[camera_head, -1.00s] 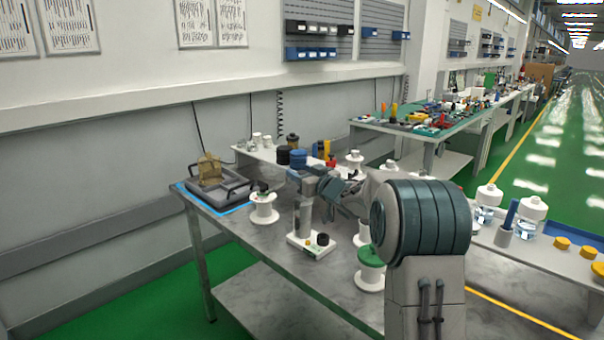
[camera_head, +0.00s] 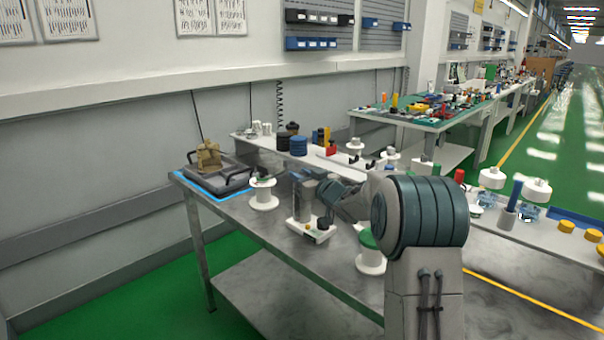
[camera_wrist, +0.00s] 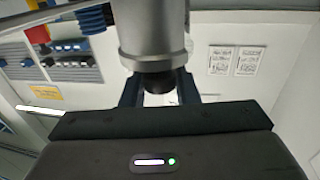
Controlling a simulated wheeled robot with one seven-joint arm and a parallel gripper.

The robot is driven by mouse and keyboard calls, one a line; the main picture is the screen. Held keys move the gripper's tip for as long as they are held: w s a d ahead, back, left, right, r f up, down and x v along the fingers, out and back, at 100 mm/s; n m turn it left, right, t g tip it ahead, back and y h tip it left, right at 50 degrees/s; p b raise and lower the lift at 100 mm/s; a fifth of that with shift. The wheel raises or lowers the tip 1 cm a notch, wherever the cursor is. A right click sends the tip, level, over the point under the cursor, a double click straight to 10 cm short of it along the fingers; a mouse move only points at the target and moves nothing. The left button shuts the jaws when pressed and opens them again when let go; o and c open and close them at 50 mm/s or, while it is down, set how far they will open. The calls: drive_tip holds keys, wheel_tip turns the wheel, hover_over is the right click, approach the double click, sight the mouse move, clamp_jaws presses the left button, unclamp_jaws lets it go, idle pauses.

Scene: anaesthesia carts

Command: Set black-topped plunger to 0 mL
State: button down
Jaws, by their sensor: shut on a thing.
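A grey metal cylinder with a black top (camera_wrist: 158,82) fills the upper middle of the wrist view. The two dark fingers of my gripper (camera_wrist: 158,92) stand on either side of the black top and are shut on it. In the head view, a grey metal post (camera_head: 302,202) stands upright on a small white base (camera_head: 304,232) on the bench. My gripper (camera_head: 308,184) is at the top of this post. My gripper and wrist hide the black top there. I cannot read any volume mark in either view.
A black knob (camera_head: 323,223) sits on the base's right side. A grey tray (camera_head: 218,180) is at the bench's left end. Several bottles and blocks line the shelf behind.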

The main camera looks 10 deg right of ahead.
drive_tip(key=shift+f, duration=0.35)
drive_tip(key=c, duration=1.1)
unclamp_jaws()
drive_tip(key=shift+r, duration=0.1)
drive_tip(key=shift+d, duration=0.1)
drive_tip(key=v, duration=0.7)
drive_tip(key=shift+s, duration=0.2)
